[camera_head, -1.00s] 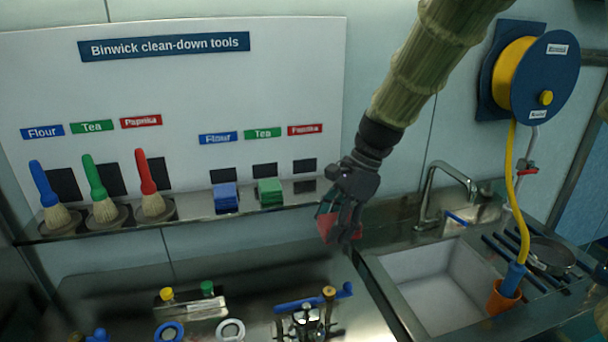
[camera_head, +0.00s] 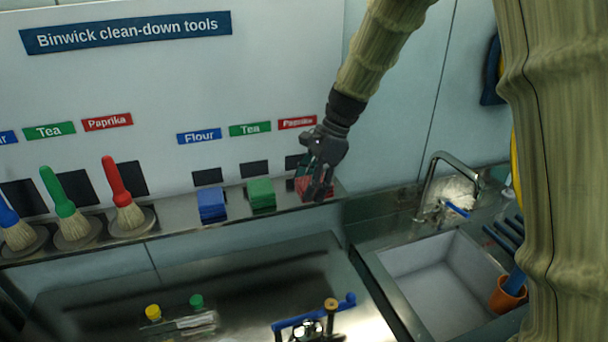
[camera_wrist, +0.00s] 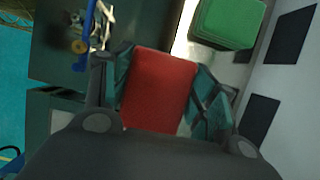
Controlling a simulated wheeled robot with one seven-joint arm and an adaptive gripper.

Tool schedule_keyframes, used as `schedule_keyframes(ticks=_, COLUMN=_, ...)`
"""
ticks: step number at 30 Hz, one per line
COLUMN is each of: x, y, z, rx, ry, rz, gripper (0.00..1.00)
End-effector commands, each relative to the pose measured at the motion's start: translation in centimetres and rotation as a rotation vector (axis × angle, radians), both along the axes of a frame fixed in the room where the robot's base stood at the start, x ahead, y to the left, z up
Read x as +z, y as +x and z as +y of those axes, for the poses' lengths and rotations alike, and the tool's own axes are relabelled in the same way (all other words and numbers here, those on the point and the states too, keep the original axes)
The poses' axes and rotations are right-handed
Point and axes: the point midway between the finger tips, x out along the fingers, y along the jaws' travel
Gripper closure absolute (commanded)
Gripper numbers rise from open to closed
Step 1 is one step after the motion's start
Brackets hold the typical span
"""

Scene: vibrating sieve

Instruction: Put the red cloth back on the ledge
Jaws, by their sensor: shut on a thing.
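My gripper (camera_head: 318,180) is shut on the red cloth (camera_head: 303,187) at the right end of the metal ledge (camera_head: 174,222), under the red Paprika label (camera_head: 297,122). In the wrist view the red cloth (camera_wrist: 158,88) lies between the two fingers, which touch its sides. The green cloth (camera_head: 261,194) rests on the ledge just left of the gripper; it also shows in the wrist view (camera_wrist: 228,22). The blue cloth (camera_head: 212,205) rests farther left. Whether the red cloth touches the ledge is hidden by my fingers.
Brushes with red (camera_head: 118,182), green (camera_head: 57,192) and blue handles stand on the ledge at left. A sink (camera_head: 440,270) with a tap (camera_head: 446,175) is at right. A blue tool (camera_head: 330,308) and green- and yellow-capped items lie on the bench below.

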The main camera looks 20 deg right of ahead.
Motion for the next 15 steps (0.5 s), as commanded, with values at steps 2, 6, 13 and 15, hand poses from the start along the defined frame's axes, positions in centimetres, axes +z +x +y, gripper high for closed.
schedule_keyframes(ticks=2, x=0.2, y=1.4, z=-0.2, rx=-0.001, ry=0.0, rz=-0.001, gripper=0.72)
schedule_keyframes(ticks=6, x=0.0, y=3.6, z=-0.5, rx=-0.003, ry=-0.001, rz=0.0, gripper=0.72)
schedule_keyframes(ticks=13, x=-0.5, y=6.6, z=-0.8, rx=-0.003, ry=0.0, rz=0.001, gripper=0.72)
schedule_keyframes(ticks=15, x=-0.5, y=7.1, z=-0.8, rx=-0.002, ry=0.0, rz=0.0, gripper=0.72)
